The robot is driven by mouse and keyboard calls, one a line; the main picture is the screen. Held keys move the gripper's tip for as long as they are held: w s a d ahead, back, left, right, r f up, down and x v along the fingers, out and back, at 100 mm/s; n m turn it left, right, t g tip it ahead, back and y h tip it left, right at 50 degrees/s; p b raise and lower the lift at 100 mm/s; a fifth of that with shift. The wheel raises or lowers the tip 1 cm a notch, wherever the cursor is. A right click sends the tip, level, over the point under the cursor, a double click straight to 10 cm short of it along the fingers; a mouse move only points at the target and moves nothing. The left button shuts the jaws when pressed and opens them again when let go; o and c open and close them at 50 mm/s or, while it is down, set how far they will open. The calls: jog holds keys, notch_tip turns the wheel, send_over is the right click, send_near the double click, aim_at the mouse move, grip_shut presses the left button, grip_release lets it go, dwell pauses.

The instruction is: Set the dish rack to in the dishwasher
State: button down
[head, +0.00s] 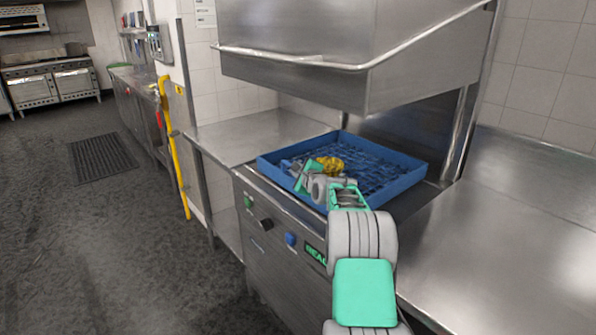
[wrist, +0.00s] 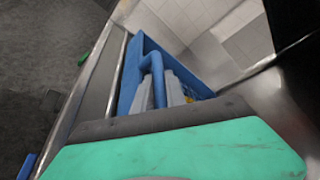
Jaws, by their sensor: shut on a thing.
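The blue dish rack (head: 405,184) sits in the dishwasher (head: 270,215), on its bed under the raised steel hood. My gripper (head: 300,174) is at the rack's near left side, with my arm reaching over its front edge. In the wrist view, the grey fingers (wrist: 162,92) are closed around a blue part of the rack (wrist: 133,62). A yellow object (head: 330,165) lies in the rack beside my gripper. The exact contact is partly hidden by my wrist.
Steel counters flank the machine, one on the left (head: 235,138) and one on the right (head: 500,225); both look clear. The hood (head: 300,45) and its bar handle hang above the rack. A yellow pipe (head: 174,150) stands at the left. The floor at left is open.

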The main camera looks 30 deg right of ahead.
jog(key=c, duration=1.4)
grip_release()
jog(key=shift+o, duration=0.2)
jog(key=b+v, duration=0.1)
jog(key=v, duration=0.6)
jog(key=shift+s, duration=0.4)
